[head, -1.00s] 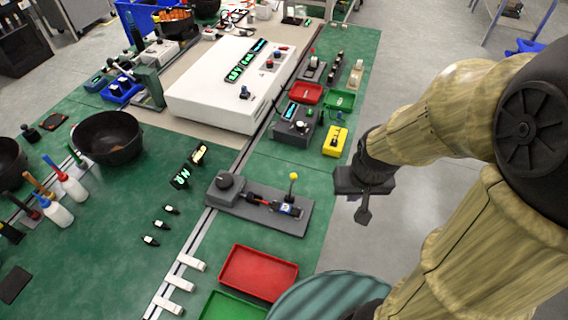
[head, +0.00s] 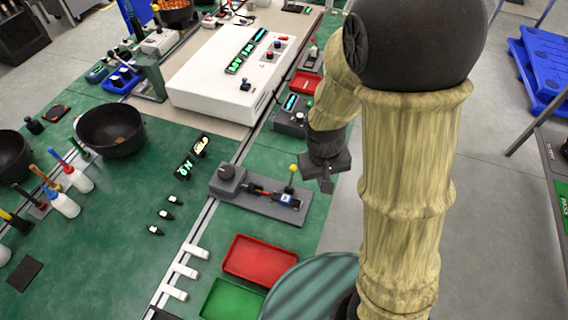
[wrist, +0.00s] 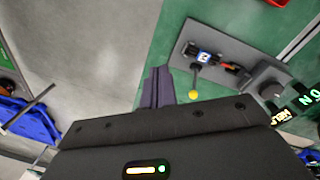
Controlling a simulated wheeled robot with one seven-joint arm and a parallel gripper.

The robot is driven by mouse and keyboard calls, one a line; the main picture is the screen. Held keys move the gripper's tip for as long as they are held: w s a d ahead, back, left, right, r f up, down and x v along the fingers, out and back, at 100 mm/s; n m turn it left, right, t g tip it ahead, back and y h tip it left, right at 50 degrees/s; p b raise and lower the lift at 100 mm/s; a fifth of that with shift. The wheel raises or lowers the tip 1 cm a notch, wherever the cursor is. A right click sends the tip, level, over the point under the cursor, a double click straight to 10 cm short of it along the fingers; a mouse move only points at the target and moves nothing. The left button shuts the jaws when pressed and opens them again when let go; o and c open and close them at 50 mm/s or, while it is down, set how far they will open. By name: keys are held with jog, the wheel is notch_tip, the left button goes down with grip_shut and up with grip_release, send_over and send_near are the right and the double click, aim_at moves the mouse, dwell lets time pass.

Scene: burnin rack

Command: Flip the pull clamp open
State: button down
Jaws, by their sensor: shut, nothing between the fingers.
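The pull clamp (head: 285,200) sits on a grey base plate (head: 245,198) on the green bench top. Its lever ends in a yellow ball (head: 293,168), which stands up above the right part of the plate. In the wrist view the yellow ball (wrist: 193,95) shows just right of my fingers, with the clamp body (wrist: 204,57) beyond it. My gripper (head: 327,185) is shut and empty, in the air to the right of the yellow ball and apart from it. In the wrist view my gripper's fingers (wrist: 158,88) are together.
A dark round knob (head: 227,173) stands at the plate's left end. A red tray (head: 261,260) and a green tray (head: 233,299) lie nearer. A small grey device (head: 290,118) and a white box (head: 215,80) stand behind.

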jog(key=w+a+f+n+h+p, duration=0.25)
jog(key=a+n+h+p, duration=0.2)
jog(key=a, duration=0.35)
jog(key=n+t+h+p, duration=0.3)
jog(key=n+t+p, duration=0.1)
jog(key=n+t, duration=0.15)
send_near(291, 168)
jog(key=s+a+r+m, duration=0.1)
jog(key=s+a+r, duration=0.3)
jog(key=a, duration=0.1)
jog(key=shift+d+f+t, duration=0.15)
jog(key=shift+f+t, duration=0.1)
jog(key=shift+t, duration=0.2)
jog(key=p+x, duration=0.6)
jog(key=x, duration=0.7)
jog(key=shift+d, duration=0.25)
jog(key=shift+w+d+f, duration=0.15)
jog(key=shift+d+f, duration=0.05)
jog(key=shift+f, duration=0.05)
jog(key=shift+a, duration=0.1)
